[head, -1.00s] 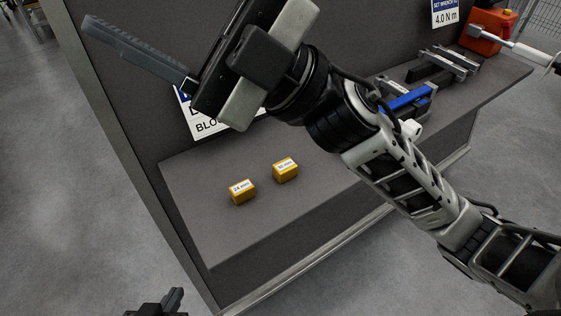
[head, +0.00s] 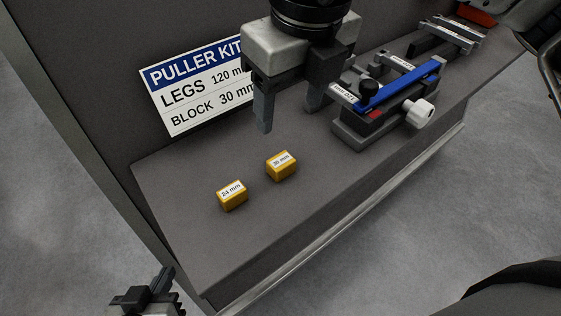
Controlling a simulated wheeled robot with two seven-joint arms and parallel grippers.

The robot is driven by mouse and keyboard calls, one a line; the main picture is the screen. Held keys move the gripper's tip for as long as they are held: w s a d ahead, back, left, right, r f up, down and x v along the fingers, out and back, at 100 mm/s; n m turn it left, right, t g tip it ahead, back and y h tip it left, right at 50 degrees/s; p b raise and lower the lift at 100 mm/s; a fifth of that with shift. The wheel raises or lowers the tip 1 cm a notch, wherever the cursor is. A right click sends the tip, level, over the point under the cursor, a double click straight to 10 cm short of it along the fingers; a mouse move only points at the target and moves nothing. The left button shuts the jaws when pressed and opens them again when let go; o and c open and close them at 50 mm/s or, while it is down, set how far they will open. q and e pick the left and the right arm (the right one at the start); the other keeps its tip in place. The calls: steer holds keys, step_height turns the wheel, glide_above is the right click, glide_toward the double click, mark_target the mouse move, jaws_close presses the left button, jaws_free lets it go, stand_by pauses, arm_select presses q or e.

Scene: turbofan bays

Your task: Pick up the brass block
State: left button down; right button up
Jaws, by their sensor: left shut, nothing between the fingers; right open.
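Two small brass blocks stand apart on the grey shelf (head: 215,245). The nearer, left block (head: 233,198) has a white label reading 24 mm. The other block (head: 282,168), further right, has a label that seems to read 30 mm. My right gripper (head: 291,117) is open and points down, its fingers empty, just behind and above the right block and not visibly touching it. My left gripper (head: 158,286) is shut and empty at the bottom left, off the shelf's front edge.
A sign (head: 195,88) on the back panel reads PULLER KIT, LEGS 120 mm, BLOCK 30 mm. A fixture with a blue bar (head: 402,84) and white knob (head: 420,112) stands right of my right gripper. The shelf front around the blocks is clear.

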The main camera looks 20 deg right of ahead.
glide_above(281, 159)
steer(key=f, duration=0.6)
steer(key=shift+s+d, duration=0.25)
steer(key=shift+s, duration=0.1)
steer(key=f, duration=0.5)
steer(key=shift+w+a+p, duration=0.15)
steer(key=shift+a+p, duration=0.05)
steer(key=shift+p, duration=0.1)
steer(key=c, duration=1.2)
steer(key=shift+r, duration=0.1)
steer(key=shift+c, duration=0.2)
